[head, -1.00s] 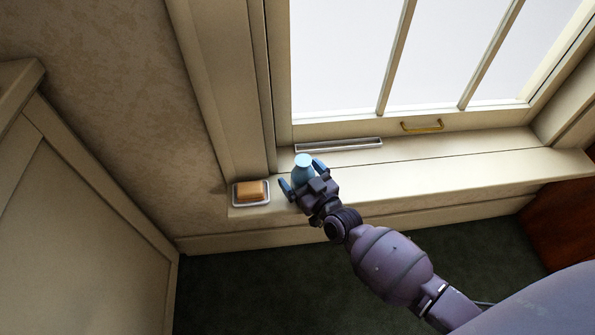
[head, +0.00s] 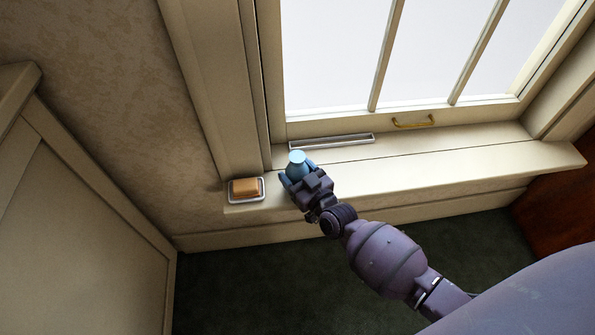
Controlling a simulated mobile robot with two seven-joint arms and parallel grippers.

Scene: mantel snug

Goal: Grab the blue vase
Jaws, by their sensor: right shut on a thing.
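The blue vase (head: 297,161) is small and light blue, with a round flared mouth. It is at the left part of the window sill (head: 420,168), in front of the window frame. My right gripper (head: 298,176) comes in from the lower right and is shut on the vase, with a finger on each side of its body. The lower part of the vase is hidden by the gripper, so I cannot tell whether it touches the sill. My left gripper is not in view.
A white dish (head: 234,198) with an orange-brown block (head: 245,186) on it sits on the sill close left of the gripper. A narrow metal-rimmed strip (head: 331,141) lies behind the vase. The sill to the right is clear. A brass handle (head: 413,123) is on the window.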

